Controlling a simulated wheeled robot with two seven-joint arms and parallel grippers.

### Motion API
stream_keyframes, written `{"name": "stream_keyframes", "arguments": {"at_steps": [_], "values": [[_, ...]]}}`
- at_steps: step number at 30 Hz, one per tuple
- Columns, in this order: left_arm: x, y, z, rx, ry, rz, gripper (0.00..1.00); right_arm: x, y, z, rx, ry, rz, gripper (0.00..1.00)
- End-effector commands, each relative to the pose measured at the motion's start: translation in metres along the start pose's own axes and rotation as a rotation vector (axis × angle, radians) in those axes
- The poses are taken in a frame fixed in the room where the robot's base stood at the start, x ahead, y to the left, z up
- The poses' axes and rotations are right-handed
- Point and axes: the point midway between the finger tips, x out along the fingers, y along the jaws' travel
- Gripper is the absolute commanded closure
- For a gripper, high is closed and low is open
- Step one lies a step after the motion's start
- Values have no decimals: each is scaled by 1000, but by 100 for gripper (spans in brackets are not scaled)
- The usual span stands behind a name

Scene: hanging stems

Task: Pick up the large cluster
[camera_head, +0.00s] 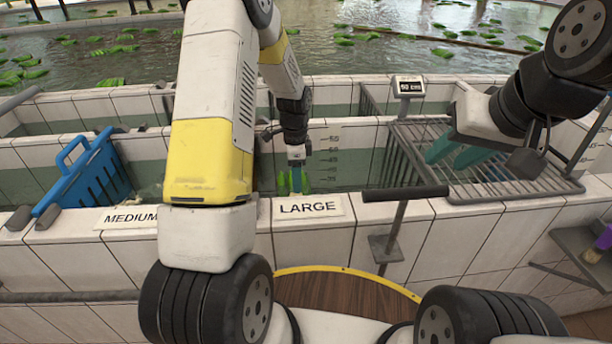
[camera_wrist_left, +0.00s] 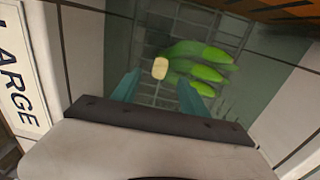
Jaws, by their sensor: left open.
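The large cluster (camera_wrist_left: 205,67) is a bunch of green, banana-like fruits with a pale cut stem end (camera_wrist_left: 160,68). It lies in the tank compartment behind the LARGE label (camera_head: 308,207); in the head view only bits of green (camera_head: 282,184) show beside my fingers. My left gripper (camera_head: 296,180) points down into that compartment. In the left wrist view its teal fingers (camera_wrist_left: 160,79) are open, with the stem end between their tips as seen from here; contact cannot be told. My right gripper (camera_head: 446,157) is open and empty over the wire rack at the right.
The wire rack (camera_head: 535,188) sits on the tank walls at the right, near a small display (camera_head: 409,87). Tiled walls (camera_head: 400,213) bound the compartment. Open water with green bunches lies behind.

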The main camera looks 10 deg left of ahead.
Motion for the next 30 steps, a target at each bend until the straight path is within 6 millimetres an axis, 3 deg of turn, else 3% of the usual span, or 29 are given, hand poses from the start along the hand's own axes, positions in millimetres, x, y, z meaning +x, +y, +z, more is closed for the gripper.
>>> {"name": "stream_keyframes", "arguments": {"at_steps": [9,18,19,27,30], "values": [[45,0,2,0,0,2,48,0,0,0,0,0,0,64],[51,0,2,-1,1,-1,48,0,0,0,0,0,0,64],[51,0,2,-1,1,-1,50,0,0,0,0,0,0,64],[51,0,2,-1,1,-1,100,0,0,0,0,0,0,64],[51,0,2,-1,1,-1,100,0,0,0,0,0,0,64]]}}
